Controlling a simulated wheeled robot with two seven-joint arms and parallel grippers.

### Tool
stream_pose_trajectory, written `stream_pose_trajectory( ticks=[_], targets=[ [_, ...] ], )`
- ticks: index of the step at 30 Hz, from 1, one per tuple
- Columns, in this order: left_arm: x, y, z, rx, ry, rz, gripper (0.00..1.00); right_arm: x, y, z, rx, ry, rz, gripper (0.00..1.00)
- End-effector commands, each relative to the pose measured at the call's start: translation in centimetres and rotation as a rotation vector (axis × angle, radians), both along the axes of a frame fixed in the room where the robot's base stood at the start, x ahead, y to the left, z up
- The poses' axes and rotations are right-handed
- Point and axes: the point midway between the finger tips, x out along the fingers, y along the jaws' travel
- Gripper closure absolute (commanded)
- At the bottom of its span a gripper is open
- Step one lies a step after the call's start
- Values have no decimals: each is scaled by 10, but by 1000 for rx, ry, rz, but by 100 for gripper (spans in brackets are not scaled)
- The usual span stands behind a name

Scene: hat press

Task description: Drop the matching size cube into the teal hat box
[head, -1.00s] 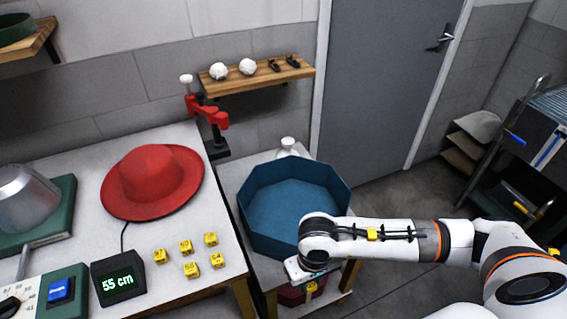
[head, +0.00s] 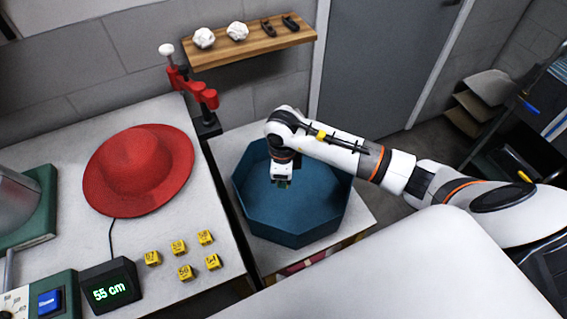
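The teal hat box (head: 310,228), an open octagonal box, stands on a low stand right of the table. My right gripper (head: 282,184) points down inside the box's outline, toward its back left. Its fingertips are small and dark, so I cannot tell whether they are open or hold a cube. Several yellow numbered cubes (head: 185,272) lie in two rows on the table. A black display (head: 111,290) reads 55 cm. A red hat (head: 138,172) lies behind it. No cube shows on the visible box floor. My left gripper is out of view.
A red clamp (head: 200,94) stands at the table's back right corner. A wooden shelf (head: 250,44) with white and dark objects hangs above. A green press base (head: 35,215) and a control panel with a blue button (head: 50,301) are at left.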

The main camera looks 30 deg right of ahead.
Motion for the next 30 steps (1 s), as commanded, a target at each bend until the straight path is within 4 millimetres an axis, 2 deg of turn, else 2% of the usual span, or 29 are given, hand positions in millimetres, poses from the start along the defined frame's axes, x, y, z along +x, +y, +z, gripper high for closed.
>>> stream_pose_trajectory(
  ticks=[3,6,12,15,20,30],
  targets=[
    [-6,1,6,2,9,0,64,12,-5,1,2,1,-342,97],
    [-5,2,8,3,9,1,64,19,-10,0,2,1,-602,97],
    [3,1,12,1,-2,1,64,26,-15,-3,2,0,-952,97],
    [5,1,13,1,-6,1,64,27,-17,-5,2,-1,-1033,97],
    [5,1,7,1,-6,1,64,28,-17,-12,1,-2,-1069,97],
    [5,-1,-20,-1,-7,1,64,28,-17,-45,3,-2,-1065,97]
  ],
)
